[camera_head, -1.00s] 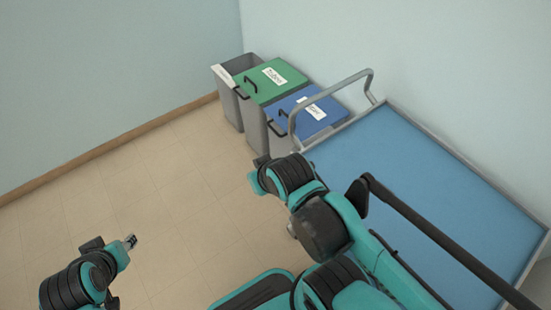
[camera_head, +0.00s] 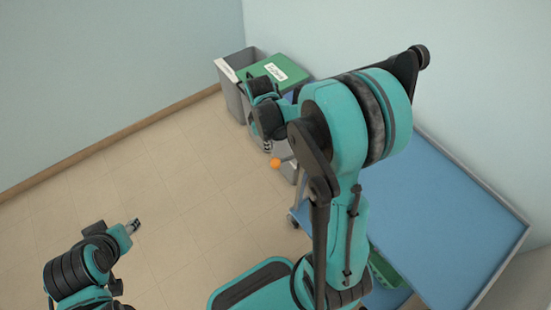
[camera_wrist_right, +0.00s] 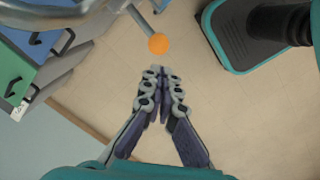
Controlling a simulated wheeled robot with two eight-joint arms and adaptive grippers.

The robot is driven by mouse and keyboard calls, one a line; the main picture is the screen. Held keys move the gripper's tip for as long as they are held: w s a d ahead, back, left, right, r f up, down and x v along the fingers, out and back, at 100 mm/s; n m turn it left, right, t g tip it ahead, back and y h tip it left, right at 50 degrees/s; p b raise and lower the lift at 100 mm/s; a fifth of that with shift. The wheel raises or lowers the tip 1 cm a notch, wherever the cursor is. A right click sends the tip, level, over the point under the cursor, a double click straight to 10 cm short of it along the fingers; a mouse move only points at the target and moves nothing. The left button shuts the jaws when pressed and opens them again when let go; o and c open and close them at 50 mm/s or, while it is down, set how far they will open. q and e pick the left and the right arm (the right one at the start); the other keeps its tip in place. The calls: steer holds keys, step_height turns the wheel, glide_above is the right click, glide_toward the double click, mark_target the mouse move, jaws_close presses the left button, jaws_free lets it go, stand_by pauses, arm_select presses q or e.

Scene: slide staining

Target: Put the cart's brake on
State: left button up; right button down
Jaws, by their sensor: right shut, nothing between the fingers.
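The cart has a blue top (camera_head: 450,220) with a grey rim and fills the right of the head view. An orange knob (camera_head: 275,163) shows at the cart's left end. In the right wrist view the orange knob (camera_wrist_right: 158,43) sits on the end of a thin grey lever (camera_wrist_right: 138,18). My right gripper (camera_wrist_right: 160,72) is shut and empty, its fingertips just short of the knob in that picture, with a small gap between. In the head view the right gripper (camera_head: 268,147) is partly hidden by my wrist. My left gripper (camera_head: 133,226) is over the floor at lower left, too small to read.
A grey open bin (camera_head: 231,68) and a green-lidded bin (camera_head: 281,73) stand against the wall behind the cart's left end. A blue-lidded bin (camera_wrist_right: 38,42) is beside them. A green basket (camera_head: 385,270) shows below the cart top. The floor at left is clear.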

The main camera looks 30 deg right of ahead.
mark_target(274, 160)
steer(key=shift+w+d+f+n+g, duration=0.1)
steer(key=shift+d+f+n+g, duration=0.15)
steer(key=shift+f, duration=0.3)
steer(key=shift+w+d+f+n+g, duration=0.15)
steer(key=shift+d+f+n, duration=0.15)
steer(key=shift+f, duration=0.2)
steer(key=shift+f, duration=0.1)
steer(key=f+b, duration=0.1)
steer(key=f, duration=0.1)
steer(key=f+b, duration=0.3)
steer(key=f, duration=0.1)
steer(key=shift+s+d+f+b, duration=0.25)
steer(key=shift+s+f+b, duration=0.05)
steer(key=shift+f+b, duration=0.05)
